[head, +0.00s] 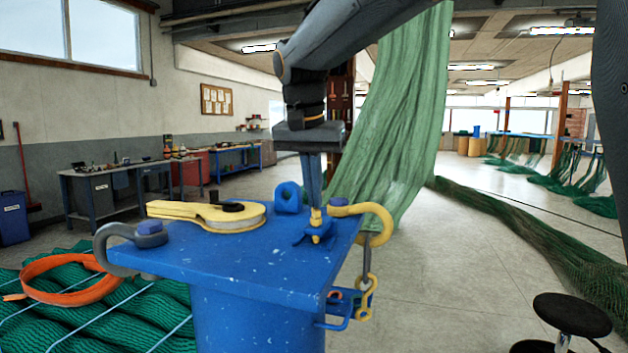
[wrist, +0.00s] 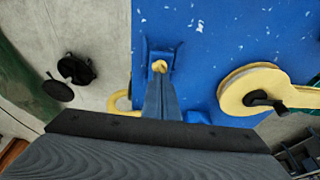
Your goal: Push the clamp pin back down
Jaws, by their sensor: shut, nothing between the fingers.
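The clamp pin (head: 316,224) is a small yellow pin in a blue bracket (head: 312,235) on the right part of a blue pedestal top. It also shows in the wrist view as a yellow round head (wrist: 159,66) inside the blue bracket. My gripper (head: 312,203) points down with its fingers together, right at the pin. In the wrist view the fingertips (wrist: 160,82) are beside or over the pin head; I cannot tell if they touch it. Nothing shows between the fingers. Part of the pin is hidden by the fingers and bracket.
The blue pedestal top (head: 230,258) also holds a yellow lever (head: 190,211), a blue lug (head: 288,197), a yellow hook (head: 372,215) and a grey hook (head: 125,240). A green net hangs behind. A black stool (head: 572,315) stands at the lower right. Open floor lies between.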

